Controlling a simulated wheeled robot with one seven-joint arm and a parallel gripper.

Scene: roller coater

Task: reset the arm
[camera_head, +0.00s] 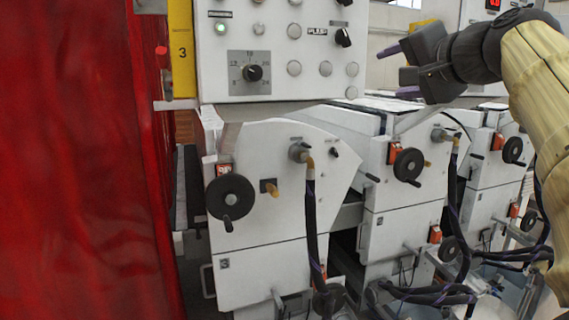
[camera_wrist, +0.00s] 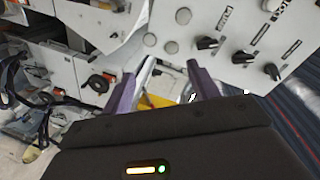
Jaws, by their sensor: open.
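My gripper (camera_head: 393,71) is at the upper right of the head view, with my arm reaching in from the right edge. Its two purple-tipped fingers are apart, point left, and hold nothing. The fingers (camera_wrist: 162,92) also show in the wrist view, spread apart. In the head view my gripper appears to the right of a white control panel (camera_head: 220,72) with knobs and buttons. In the wrist view the panel (camera_wrist: 235,25) lies beyond the fingers at the upper right. I cannot tell the exact distance between them.
White roller coater units (camera_head: 262,255) with black handwheels (camera_head: 231,197) and dark hoses (camera_head: 312,225) fill the middle and right. A red curtain (camera_head: 75,170) covers the left. A narrow dark gap lies between curtain and machine.

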